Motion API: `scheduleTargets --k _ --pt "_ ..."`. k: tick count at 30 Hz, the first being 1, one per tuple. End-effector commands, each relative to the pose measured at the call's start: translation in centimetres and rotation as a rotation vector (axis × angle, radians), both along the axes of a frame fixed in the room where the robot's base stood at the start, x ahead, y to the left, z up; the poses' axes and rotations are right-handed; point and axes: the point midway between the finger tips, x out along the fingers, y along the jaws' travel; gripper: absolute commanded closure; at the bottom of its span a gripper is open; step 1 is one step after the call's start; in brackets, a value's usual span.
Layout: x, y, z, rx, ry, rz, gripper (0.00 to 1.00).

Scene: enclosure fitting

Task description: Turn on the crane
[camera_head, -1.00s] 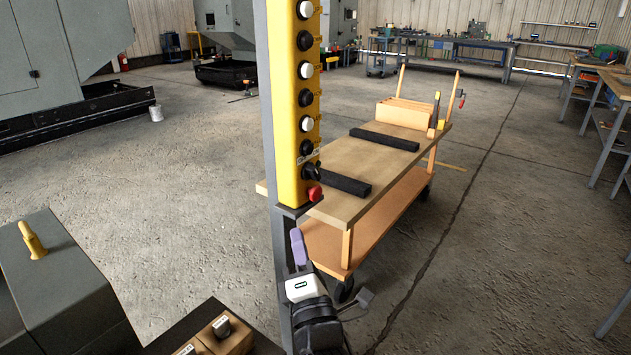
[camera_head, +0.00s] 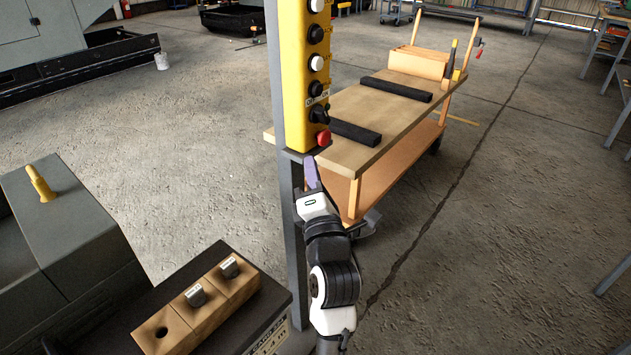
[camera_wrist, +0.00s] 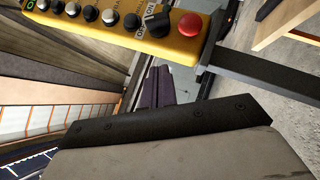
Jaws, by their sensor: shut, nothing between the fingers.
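The yellow crane control box (camera_head: 301,80) is mounted on a grey post. It carries a column of black and white buttons, a black rotary switch (camera_head: 320,116) marked with OFF and ON lettering, and a red button (camera_head: 323,138) at its lower end. The rotary switch (camera_wrist: 157,20) and red button (camera_wrist: 189,25) also show in the wrist view. The switch's exact setting is unclear. My gripper (camera_head: 311,172) has purple fingers, shut and empty, just below the box's lower end. In the wrist view, my gripper (camera_wrist: 158,88) points toward the box, below the switch, apparently apart from it.
The grey post (camera_head: 288,220) runs down beside my arm. A wooden cart (camera_head: 360,115) with black bars stands behind the box. A wooden block (camera_head: 175,325) with metal pieces sits on a dark stand at lower left. Open concrete floor lies left and right.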

Motion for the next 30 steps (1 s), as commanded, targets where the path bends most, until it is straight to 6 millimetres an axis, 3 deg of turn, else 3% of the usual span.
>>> scheduleTargets --k 1,8,12,18,30 --pt "1.1 0.3 1.4 -0.002 -0.001 0.002 1.0" --pt "5.4 1.4 3.0 -0.001 -0.002 0.001 1.0" --pt "6.8 -0.1 3.9 0.001 -0.002 -0.002 1.0" --pt "7.8 -0.8 4.3 0.0 -0.001 -0.002 1.0" --pt "7.9 -0.9 4.3 0.002 0.001 -0.002 1.0"
